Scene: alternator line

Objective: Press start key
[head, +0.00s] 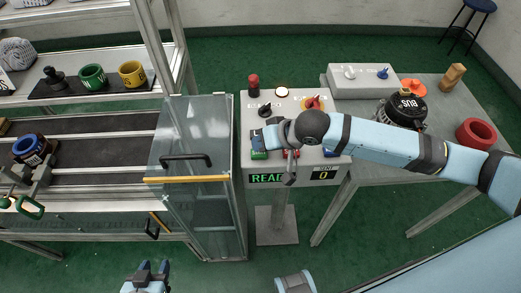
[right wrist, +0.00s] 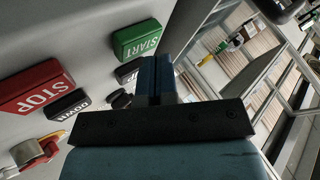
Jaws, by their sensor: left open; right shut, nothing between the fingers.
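The green START key (right wrist: 138,40) is on the grey control panel (head: 252,98), just beyond the fingertips in the right wrist view. In the head view the green key (head: 259,155) shows partly below my right gripper. My right gripper (right wrist: 154,68) is shut and empty, its fingers close to the panel face; I cannot tell whether they touch anything. It also shows in the head view (head: 259,136), partly covering the panel's key rows. My left gripper (head: 153,267) is open and empty at the bottom, away from the panel.
A red STOP key (right wrist: 37,88) and a black DOWN key (right wrist: 68,104) lie beside START. A display (head: 267,178) reads READ, partly cut off, and a counter (head: 323,175) shows 0. A clear guard door (head: 195,130) stands left; a grey table (head: 440,95) stands right.

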